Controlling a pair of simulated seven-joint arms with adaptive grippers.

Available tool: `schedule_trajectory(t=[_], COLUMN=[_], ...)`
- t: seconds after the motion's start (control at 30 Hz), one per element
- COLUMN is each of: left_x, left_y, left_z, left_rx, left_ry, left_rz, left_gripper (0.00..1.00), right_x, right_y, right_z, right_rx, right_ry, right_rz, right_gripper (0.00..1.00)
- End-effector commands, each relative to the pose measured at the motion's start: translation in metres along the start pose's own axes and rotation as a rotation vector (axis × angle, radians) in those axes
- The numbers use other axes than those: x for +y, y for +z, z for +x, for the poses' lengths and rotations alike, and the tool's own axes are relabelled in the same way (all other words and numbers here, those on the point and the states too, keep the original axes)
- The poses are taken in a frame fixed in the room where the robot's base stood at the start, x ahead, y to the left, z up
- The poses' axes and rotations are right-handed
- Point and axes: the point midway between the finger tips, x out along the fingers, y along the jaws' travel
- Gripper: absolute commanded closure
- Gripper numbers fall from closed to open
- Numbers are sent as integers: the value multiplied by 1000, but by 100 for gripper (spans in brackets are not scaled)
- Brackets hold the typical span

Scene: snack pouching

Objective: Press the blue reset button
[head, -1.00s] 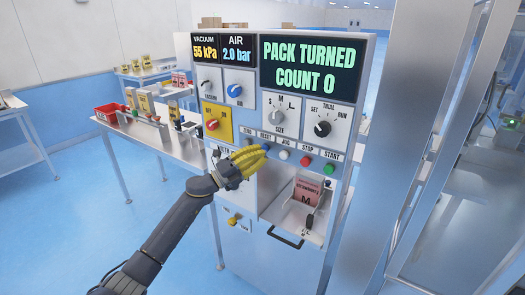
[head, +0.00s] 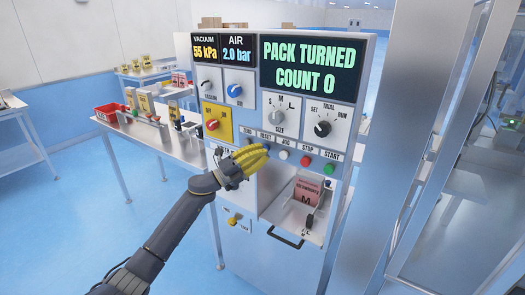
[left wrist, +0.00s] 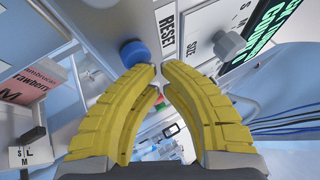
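The blue reset button (left wrist: 135,53) shows in the left wrist view, beside the RESET label (left wrist: 167,36). My left gripper (left wrist: 160,72) has its yellow fingers drawn together with nothing between them. Its tips are close to the button, slightly to its right in that view; I cannot tell whether they touch it. In the head view my left gripper (head: 262,152) is at the button row, just below the RESET label (head: 266,135), and mostly covers the blue button. My right gripper is not in view.
The white jog button (head: 283,155), red stop button (head: 305,160) and green start button (head: 329,169) sit to the right. The display (head: 310,66) reads PACK TURNED COUNT 0. Knobs are above; a red pouch (head: 307,192) is in the bay below.

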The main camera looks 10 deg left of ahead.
Motion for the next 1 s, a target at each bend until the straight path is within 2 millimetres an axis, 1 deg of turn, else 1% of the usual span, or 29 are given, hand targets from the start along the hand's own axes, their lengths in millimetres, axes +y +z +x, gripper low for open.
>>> schedule_trajectory(t=[0.63, 1.0], left_x=[2, -2], left_y=[2, -3], left_z=[4, -5], left_rx=[0, 0], left_ry=[0, 1], left_rz=[0, 1], left_gripper=[100, 100], right_x=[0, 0], right_y=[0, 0], right_z=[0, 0], right_rx=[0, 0], right_ry=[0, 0], right_rz=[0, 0], right_gripper=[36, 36])
